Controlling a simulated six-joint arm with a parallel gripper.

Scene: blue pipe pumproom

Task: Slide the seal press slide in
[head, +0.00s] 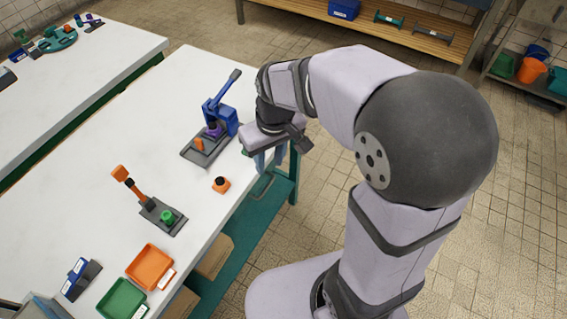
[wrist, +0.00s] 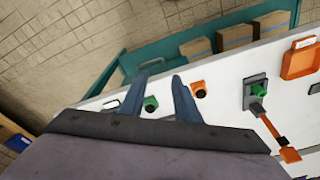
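The blue press (head: 222,112), with a raised lever, stands on the white table. A dark grey slide-like base (head: 202,152) extends from its front toward the lower left. An orange upright piece (head: 198,145) is on that base and a purple part (head: 213,130) is under the press head. I cannot tell how far the slide is out. My gripper (head: 267,166) is right of the press, at the table's right edge, pointing down. In the wrist view its two blue fingers (wrist: 160,79) are apart with nothing held. The press is not visible there.
A green part (wrist: 151,103) shows between the fingers in the wrist view, with an orange part (wrist: 198,90) beside it. A lever fixture (head: 160,215) with a green knob stands nearer, by orange (head: 150,267) and green (head: 121,300) trays. The table left of the press is clear.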

